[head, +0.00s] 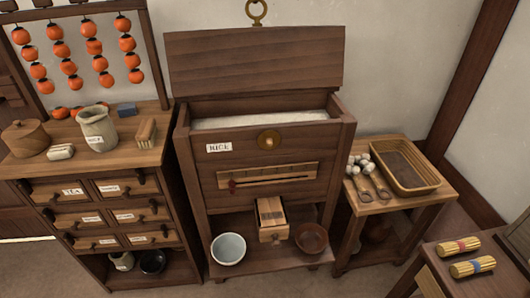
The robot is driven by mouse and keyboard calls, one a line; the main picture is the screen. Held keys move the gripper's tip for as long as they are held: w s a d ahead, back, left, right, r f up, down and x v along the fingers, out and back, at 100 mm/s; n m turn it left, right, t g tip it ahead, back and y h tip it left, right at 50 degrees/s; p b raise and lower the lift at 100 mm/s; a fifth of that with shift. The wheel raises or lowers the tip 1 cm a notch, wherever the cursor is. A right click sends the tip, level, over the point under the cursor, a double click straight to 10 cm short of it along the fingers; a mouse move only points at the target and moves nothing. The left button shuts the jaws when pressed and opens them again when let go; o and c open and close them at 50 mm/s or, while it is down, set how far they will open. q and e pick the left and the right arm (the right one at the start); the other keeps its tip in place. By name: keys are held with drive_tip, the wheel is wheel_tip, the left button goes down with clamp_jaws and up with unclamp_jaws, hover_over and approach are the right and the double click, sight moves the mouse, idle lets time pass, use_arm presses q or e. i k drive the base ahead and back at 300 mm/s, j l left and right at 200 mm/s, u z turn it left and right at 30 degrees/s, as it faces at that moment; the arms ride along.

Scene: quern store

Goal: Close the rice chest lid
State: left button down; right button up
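The rice chest (268,190) is a dark wooden cabinet in the middle of the head view, with a white label reading RICE and a round brass plate on its front. Its lid (255,62) stands raised at the back, leaning up near the wall. The chest's top is open and pale rice (258,120) shows inside. Neither of my grippers shows in the head view.
A drawer cabinet (100,190) with a jug (98,128) and lidded pot stands left. A small table (408,200) with a tray (405,166) stands right. A brass ring (257,12) hangs above the lid.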

sight(234, 61)
drive_tip(key=i+j, duration=0.1)
drive_tip(key=j, duration=0.4)
drive_tip(key=i+j+z, duration=0.15)
drive_tip(key=j, duration=0.35)
drive_tip(key=i+j, duration=0.1)
drive_tip(key=j, duration=0.4)
drive_tip(key=z, duration=0.05)
